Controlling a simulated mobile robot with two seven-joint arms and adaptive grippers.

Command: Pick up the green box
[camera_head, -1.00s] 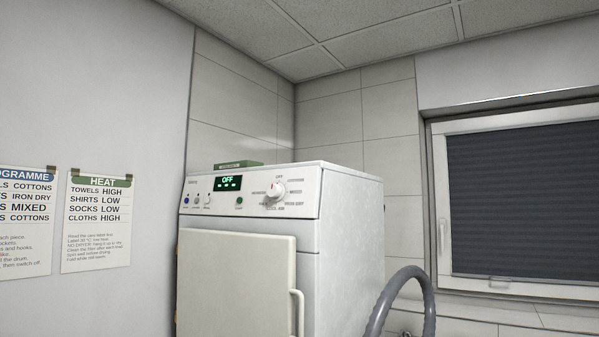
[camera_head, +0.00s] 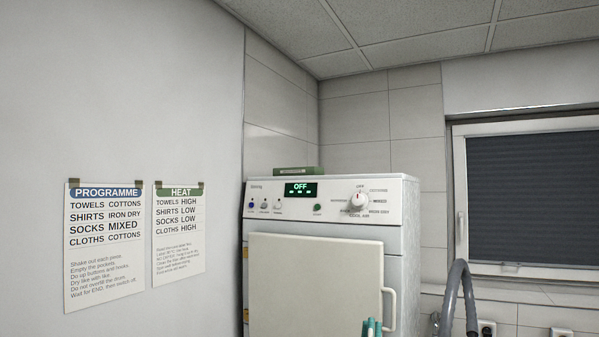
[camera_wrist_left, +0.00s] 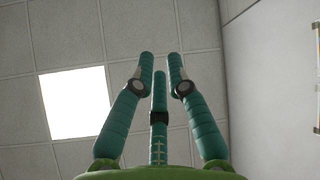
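The green box (camera_head: 297,171) is a small, low box with a pale label on its front. It lies on top of the white dryer (camera_head: 400,230), towards the left, behind the control panel's upper edge. The fingertips of my left gripper (camera_head: 371,327) show at the bottom edge of the head view, in front of the dryer door and well below the box. In the left wrist view my left gripper (camera_wrist_left: 161,62) points up at the ceiling, its teal fingertips apart with nothing between them. My right gripper is not in view.
The dryer door (camera_head: 315,285) is closed, with a handle (camera_head: 389,309) on its right. A grey hose (camera_head: 452,290) arches right of the dryer, below a window (camera_head: 535,195). Two posters (camera_head: 105,245) hang on the left wall. Space above the box is clear.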

